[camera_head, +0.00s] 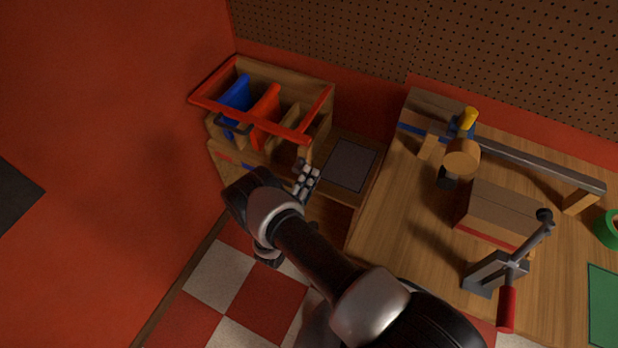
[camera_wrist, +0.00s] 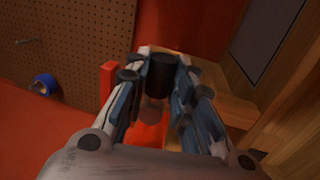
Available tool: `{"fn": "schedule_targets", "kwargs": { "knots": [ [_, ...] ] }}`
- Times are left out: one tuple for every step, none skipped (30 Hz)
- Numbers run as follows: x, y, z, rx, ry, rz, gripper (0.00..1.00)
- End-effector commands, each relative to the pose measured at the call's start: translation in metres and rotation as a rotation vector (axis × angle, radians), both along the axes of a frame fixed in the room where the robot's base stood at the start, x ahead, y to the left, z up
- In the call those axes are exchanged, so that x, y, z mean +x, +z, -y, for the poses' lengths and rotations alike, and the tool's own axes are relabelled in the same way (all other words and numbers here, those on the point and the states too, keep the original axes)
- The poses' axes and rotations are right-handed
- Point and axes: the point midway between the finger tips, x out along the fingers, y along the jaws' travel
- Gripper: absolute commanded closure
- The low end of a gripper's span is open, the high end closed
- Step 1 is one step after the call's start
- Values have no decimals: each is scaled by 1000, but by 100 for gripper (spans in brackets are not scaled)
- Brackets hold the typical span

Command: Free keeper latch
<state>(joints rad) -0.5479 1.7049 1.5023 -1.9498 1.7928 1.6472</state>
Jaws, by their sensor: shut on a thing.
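My gripper (camera_head: 306,172) is low beside the front right corner of a wooden rack with a red frame (camera_head: 262,124) on top. In the wrist view its fingers (camera_wrist: 160,84) are closed on a dark cylindrical piece (camera_wrist: 162,72), perhaps a latch knob. I cannot tell for certain that this is the keeper latch. What the piece joins to is hidden by the fingers. The red frame appears tilted across the rack top. A blue panel (camera_head: 236,92) and a red panel (camera_head: 266,104) stand in the rack. A small dark bracket (camera_head: 234,126) shows at the rack's front left.
A dark pad (camera_head: 350,164) lies on a wooden surface right of the rack. The workbench (camera_head: 400,215) carries a wooden block (camera_head: 497,213), a red-handled clamp (camera_head: 507,300), a yellow-topped fixture (camera_head: 467,120) and a green roll (camera_head: 609,228). A pegboard (camera_head: 440,50) backs it.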

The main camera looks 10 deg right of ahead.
Motion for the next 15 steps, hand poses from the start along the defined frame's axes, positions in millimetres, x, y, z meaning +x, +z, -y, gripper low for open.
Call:
{"fn": "schedule_targets", "kwargs": {
  "knots": [
    [0, -1, 0, 6, 2, 1, 100],
    [0, -1, 0, 6, 2, 1, 100],
    [0, -1, -1, 6, 2, 1, 100],
    [0, -1, -1, 6, 2, 1, 100],
    [0, -1, 0, 6, 2, 1, 100],
    [0, -1, 0, 6, 2, 1, 77],
    [0, -1, 0, 6, 2, 1, 75],
    [0, -1, 0, 6, 2, 0, 73],
    [0, -1, 0, 6, 2, 0, 70],
    [0, -1, 0, 6, 2, 0, 68],
    [0, -1, 0, 5, 1, 0, 66],
    [0, -1, 0, 4, 1, 1, 63],
    [0, -1, 0, 4, 1, 0, 61],
    [0, -1, 0, 4, 1, 0, 59],
    [0, -1, 0, 4, 1, 0, 57]
  ]
}}
